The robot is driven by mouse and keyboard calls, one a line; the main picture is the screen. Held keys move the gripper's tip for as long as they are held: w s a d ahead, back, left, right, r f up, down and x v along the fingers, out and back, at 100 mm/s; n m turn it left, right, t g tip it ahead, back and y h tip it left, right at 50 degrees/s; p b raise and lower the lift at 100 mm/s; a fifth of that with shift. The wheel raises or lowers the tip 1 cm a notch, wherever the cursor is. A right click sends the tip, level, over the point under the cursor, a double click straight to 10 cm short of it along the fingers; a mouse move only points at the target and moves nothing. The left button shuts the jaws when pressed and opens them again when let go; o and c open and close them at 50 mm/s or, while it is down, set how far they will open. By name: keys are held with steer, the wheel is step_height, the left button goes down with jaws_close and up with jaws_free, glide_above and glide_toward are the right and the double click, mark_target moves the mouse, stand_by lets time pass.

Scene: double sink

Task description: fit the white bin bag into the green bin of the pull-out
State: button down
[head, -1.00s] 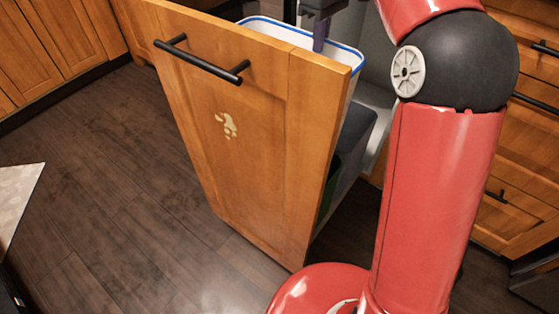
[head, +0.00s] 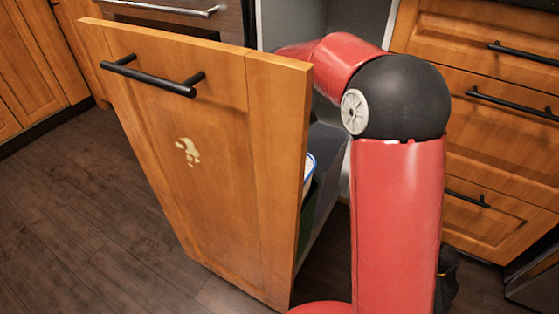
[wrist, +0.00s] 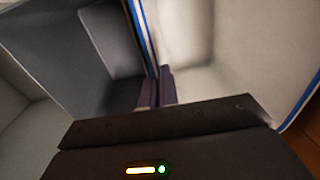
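The white bin bag (head: 309,168), with a blue-edged rim, shows only as a sliver behind the pull-out's wooden front (head: 200,150). Its open white inside (wrist: 215,60) fills the right of the wrist view. The green bin (head: 306,216) is a narrow dark green strip just below the bag; the front hides most of it, and I cannot tell how far the bag sits inside. My gripper (wrist: 157,85) is down behind the front, hidden in the head view. Its fingers are close together on the bag's near left rim, one on each side.
A dark grey bin (wrist: 100,55) stands beside the bag, on the left in the wrist view. The wooden front carries a black handle (head: 150,77). Closed drawers (head: 500,100) stand to the right. The floor (head: 80,210) at left is clear.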

steer(key=shift+f+b, duration=0.45)
steer(key=shift+f, duration=2.05)
steer(key=c, duration=1.7)
jaws_free()
